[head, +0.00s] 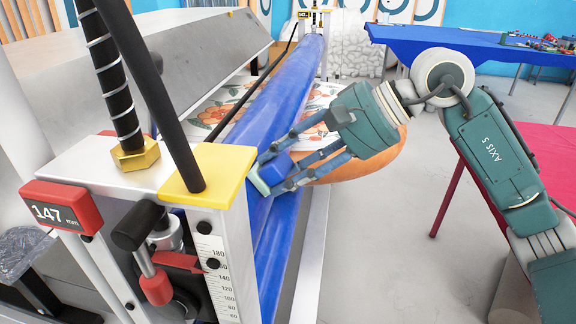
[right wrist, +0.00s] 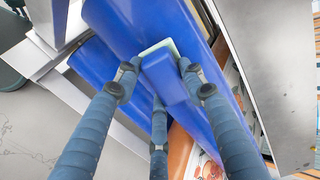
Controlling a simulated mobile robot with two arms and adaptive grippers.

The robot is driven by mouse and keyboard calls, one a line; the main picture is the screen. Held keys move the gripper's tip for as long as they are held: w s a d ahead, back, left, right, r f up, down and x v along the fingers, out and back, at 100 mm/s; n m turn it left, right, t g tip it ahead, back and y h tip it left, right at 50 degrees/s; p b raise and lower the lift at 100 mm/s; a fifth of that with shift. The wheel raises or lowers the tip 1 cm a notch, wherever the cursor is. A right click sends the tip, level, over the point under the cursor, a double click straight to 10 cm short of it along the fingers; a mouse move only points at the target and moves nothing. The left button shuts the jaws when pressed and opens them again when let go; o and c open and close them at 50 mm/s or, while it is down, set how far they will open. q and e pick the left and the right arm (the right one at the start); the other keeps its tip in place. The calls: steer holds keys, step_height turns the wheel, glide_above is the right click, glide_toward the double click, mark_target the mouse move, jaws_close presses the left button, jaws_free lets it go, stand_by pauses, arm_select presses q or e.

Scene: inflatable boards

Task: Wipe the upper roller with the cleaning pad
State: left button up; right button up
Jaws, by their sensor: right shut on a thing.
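The upper roller (head: 272,103) is a long blue cylinder running from the near end frame toward the back. It also crosses the right wrist view (right wrist: 125,22). My right gripper (head: 278,174) is shut on the cleaning pad (head: 276,170), a blue block with a pale face. In the right wrist view, the pad (right wrist: 172,78) sits between the fingers with its pale edge toward the upper roller. The pad is at the roller's near end, at or very close to its surface; I cannot tell whether they touch. My left gripper is out of view.
A lower blue roller (head: 276,235) lies below. The near end frame has a yellow cap (head: 205,172), a scale and a red-handled lever (head: 156,285). A floral sheet (head: 215,112) lies behind the rollers. Blue (head: 450,42) and red (head: 548,150) tables stand right; open floor lies between.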

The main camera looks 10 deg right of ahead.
steer(key=shift+s+a+f, duration=0.1)
steer(key=shift+s+f, duration=0.05)
steer(key=shift+s, duration=0.3)
steer(key=shift+s+a+b, duration=0.15)
steer(key=shift+s+b, duration=0.15)
steer(key=shift+s, duration=0.15)
steer(key=shift+w+a, duration=0.1)
steer(key=shift+d+r, duration=0.3)
steer(key=shift+p+v, duration=0.55)
steer(key=shift+v, duration=2.05)
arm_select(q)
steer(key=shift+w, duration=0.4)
